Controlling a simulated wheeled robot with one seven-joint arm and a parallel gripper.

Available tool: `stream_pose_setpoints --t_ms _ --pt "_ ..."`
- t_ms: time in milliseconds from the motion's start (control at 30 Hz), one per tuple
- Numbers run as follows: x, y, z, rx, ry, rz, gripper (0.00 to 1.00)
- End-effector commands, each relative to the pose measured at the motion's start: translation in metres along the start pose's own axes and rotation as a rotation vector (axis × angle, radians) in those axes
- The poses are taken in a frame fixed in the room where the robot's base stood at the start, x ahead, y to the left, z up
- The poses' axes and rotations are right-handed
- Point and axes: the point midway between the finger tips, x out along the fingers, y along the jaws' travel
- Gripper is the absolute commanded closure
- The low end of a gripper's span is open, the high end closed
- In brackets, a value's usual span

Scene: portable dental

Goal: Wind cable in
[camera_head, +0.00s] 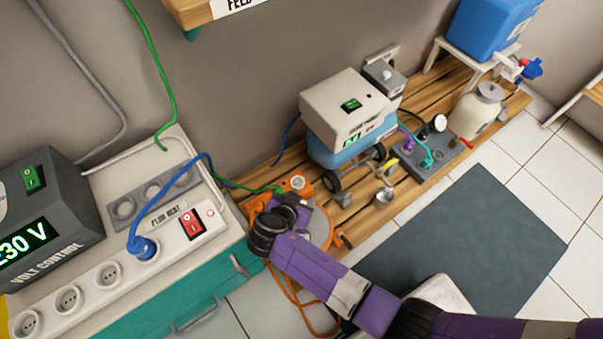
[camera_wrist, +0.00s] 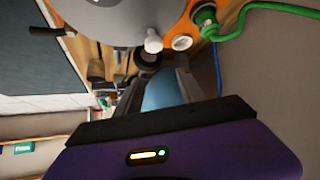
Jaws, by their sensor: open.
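An orange cable reel (camera_head: 326,238) with a grey disc stands at the left end of the wooden bench, partly hidden by my arm. Orange cable (camera_head: 293,300) hangs from it in loops towards the floor. My gripper (camera_head: 290,207) is open at the reel, and its fingertips are hard to make out. In the wrist view the grey disc (camera_wrist: 110,14) shows close up with a small white knob (camera_wrist: 152,42) and a dark handle (camera_wrist: 48,32). A green plug (camera_wrist: 205,18) with a green cable (camera_wrist: 268,9) sits in the orange housing. I cannot tell whether my gripper touches the reel.
A white and blue wheeled unit (camera_head: 345,105) stands behind the reel on the bench (camera_head: 290,165). A socket strip (camera_head: 105,275) with a blue plug (camera_head: 143,248) lies left, beside the volt control box (camera_head: 45,210). A dark mat (camera_head: 480,240) lies on the tiled floor.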

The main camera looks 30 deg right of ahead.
Motion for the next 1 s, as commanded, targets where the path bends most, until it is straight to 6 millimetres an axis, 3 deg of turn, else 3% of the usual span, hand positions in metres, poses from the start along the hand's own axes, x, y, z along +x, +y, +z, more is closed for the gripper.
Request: stream_pose_setpoints --t_ms 100,500,700,1000 --pt "-0.024 0.0 -0.024 0.002 0.0 -0.001 0.54" --pt "-0.082 0.0 -0.082 0.001 -0.001 -0.001 0.54" --pt "-0.097 0.0 -0.096 0.0 -0.001 0.0 0.54" --pt "-0.099 0.001 -0.099 -0.001 -0.001 0.001 0.54"
